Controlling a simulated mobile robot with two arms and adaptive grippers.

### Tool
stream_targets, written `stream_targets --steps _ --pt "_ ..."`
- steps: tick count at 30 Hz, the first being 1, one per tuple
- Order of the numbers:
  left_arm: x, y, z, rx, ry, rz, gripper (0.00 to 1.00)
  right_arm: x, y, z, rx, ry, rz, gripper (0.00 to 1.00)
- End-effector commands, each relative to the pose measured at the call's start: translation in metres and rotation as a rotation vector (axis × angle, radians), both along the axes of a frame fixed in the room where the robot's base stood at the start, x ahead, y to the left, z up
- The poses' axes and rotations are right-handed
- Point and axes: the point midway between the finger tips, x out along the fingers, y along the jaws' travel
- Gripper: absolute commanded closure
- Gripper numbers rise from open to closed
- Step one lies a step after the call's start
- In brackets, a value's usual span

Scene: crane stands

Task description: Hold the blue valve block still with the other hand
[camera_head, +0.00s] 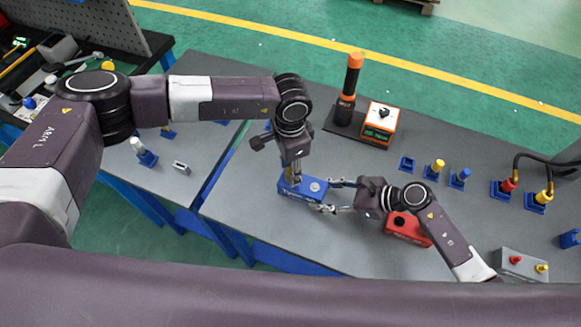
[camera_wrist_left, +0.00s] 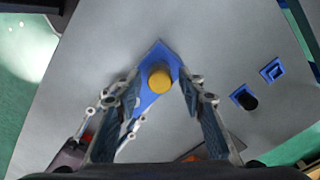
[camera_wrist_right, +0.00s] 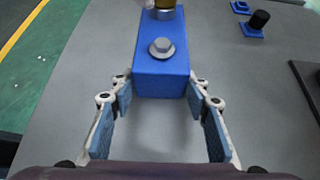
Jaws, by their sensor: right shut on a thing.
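The blue valve block (camera_head: 313,192) lies on the grey table in the head view. My right gripper (camera_head: 331,195) comes from the right and is shut on the block's near end, one finger on each side. A round yellow piece (camera_wrist_left: 160,79) stands at the block's other end. My left gripper (camera_head: 293,172) points down over that end. In the left wrist view its fingers (camera_wrist_left: 160,82) are apart on either side of the yellow piece, with gaps visible.
A red block (camera_head: 408,230) lies under my right wrist. Behind stand an orange-black tool (camera_head: 349,88) and an orange box with a dial (camera_head: 380,125). Several small blue holders (camera_head: 435,168) and a grey box (camera_head: 522,264) are to the right. The table between is clear.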

Motion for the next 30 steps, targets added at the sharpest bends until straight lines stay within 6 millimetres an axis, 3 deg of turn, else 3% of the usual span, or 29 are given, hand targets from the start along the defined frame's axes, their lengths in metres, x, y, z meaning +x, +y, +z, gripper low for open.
stream_targets --steps 5,12,20,30 --pt "-0.0003 0.0001 -0.0002 0.000 0.000 0.059 0.63 -0.0008 0.0011 0.0001 0.001 0.001 0.002 0.90" --pt "-0.0008 -0.0003 -0.0003 0.000 0.001 0.350 0.63 -0.0010 0.0011 0.0001 0.002 0.002 0.002 0.90" --pt "-0.0006 -0.0003 0.0000 0.000 0.000 0.490 0.63 -0.0011 0.0013 0.0000 0.002 0.002 0.002 0.90" --pt "-0.0006 -0.0004 -0.0001 0.001 0.000 0.858 0.63 -0.0012 0.0013 0.0000 0.002 0.002 0.002 0.90"
